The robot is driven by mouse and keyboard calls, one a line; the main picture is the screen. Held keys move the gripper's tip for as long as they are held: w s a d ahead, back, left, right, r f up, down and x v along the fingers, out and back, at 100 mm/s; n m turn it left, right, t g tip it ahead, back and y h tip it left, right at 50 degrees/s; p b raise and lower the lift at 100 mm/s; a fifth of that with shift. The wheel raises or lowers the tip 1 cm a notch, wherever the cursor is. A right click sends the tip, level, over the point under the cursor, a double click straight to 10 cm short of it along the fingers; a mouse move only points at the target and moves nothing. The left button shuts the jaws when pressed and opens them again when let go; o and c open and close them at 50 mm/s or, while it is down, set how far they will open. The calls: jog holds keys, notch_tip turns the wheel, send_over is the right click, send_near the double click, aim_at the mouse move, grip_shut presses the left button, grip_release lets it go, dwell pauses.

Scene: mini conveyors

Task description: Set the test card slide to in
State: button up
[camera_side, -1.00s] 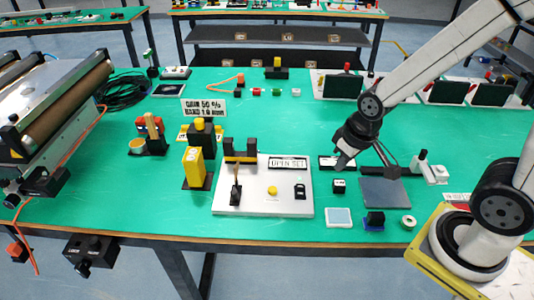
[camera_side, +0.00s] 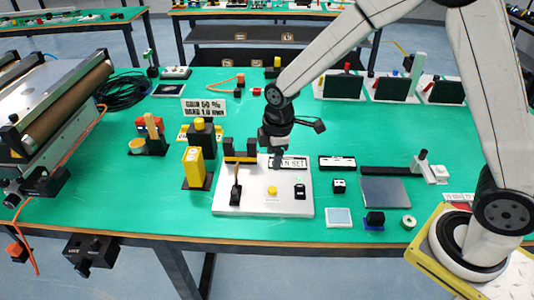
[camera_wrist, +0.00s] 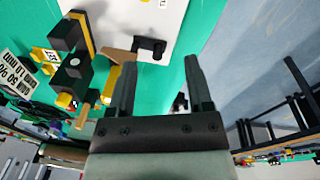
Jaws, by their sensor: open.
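My gripper (camera_side: 277,160) is over the upper right part of a white panel (camera_side: 255,205), partly in front of its lettered label (camera_side: 296,163). In the wrist view my gripper (camera_wrist: 160,65) has its two fingers apart with nothing between them. The panel also carries a black fork-like block (camera_side: 240,152), a lever (camera_side: 236,190), a yellow button (camera_side: 272,190) and a small black switch (camera_side: 300,191). To the right, a black rail (camera_side: 388,171) with an upright post (camera_side: 423,160) lies behind a grey plate (camera_side: 385,193). I cannot tell which part is the test card slide.
Left of the panel stand a yellow block (camera_side: 194,168) and a black block with a yellow top (camera_side: 199,133). Small items, including a pale square (camera_side: 339,217), lie at the front right.

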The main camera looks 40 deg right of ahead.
aim_at(233, 192)
jog(key=shift+w+a+f+n+g, duration=0.2)
jog(key=shift+w+a+f+n, duration=1)
jog(key=shift+n, duration=0.45)
jog(key=shift+w+a+f+n+g, duration=0.2)
jog(key=shift+w+a+f+n, duration=0.8)
jog(key=shift+w+a+n, duration=0.55)
jog(key=shift+w+a+f+n+g, duration=0.2)
jog(key=shift+w+a+f+n, duration=0.9)
jog(key=shift+n, duration=0.7)
jog(key=shift+s+f, duration=0.1)
jog(key=shift+f, duration=0.05)
jog(key=shift+f, duration=3.75)
grip_shut()
